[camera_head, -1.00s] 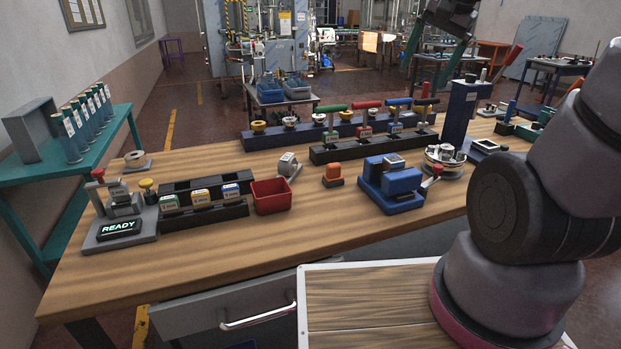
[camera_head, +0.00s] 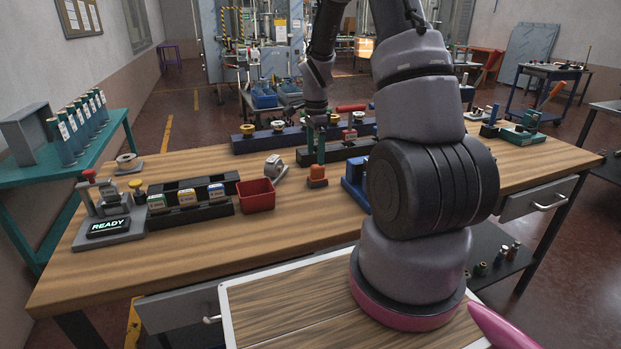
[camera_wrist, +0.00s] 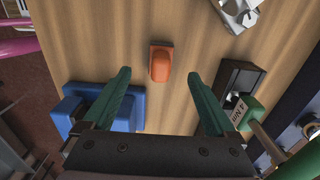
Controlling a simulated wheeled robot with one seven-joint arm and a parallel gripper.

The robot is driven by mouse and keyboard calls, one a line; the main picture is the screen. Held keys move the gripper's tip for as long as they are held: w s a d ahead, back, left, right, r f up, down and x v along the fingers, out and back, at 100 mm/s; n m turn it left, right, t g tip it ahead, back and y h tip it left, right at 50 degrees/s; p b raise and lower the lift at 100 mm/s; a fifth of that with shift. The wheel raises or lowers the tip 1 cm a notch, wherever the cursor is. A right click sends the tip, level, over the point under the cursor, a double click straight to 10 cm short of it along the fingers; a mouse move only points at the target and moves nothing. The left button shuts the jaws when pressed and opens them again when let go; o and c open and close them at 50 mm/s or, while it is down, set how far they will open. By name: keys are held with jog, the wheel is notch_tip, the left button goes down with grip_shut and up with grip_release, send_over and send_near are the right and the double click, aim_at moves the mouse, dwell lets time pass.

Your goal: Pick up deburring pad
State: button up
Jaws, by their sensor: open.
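The deburring pad, as far as I can tell, is the small orange block (camera_head: 317,174) with a darker base, standing on the wooden workbench (camera_head: 285,225) right of the red bin. It also shows in the wrist view as an orange block (camera_wrist: 160,64), at upper middle. My gripper (camera_wrist: 159,76) is open, its two green fingers on either side of the block's line in that view, with nothing between them. In the head view my gripper (camera_head: 316,156) hangs pointing down just above or behind the block. The exact height gap is hard to tell.
A blue fixture (camera_wrist: 120,105) is near the left finger, and a dark rack with a green-handled piece (camera_wrist: 247,110) is near the right one. A red bin (camera_head: 256,195) and a grey metal piece (camera_head: 275,167) stand left of the block. Bare wood lies in front.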

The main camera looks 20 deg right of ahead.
aim_at(316, 176)
notch_tip(316, 176, down, 9)
jog(key=shift+w+d+r, duration=0.1)
jog(key=shift+d, duration=0.05)
grip_shut()
jog(key=shift+r, duration=4.95)
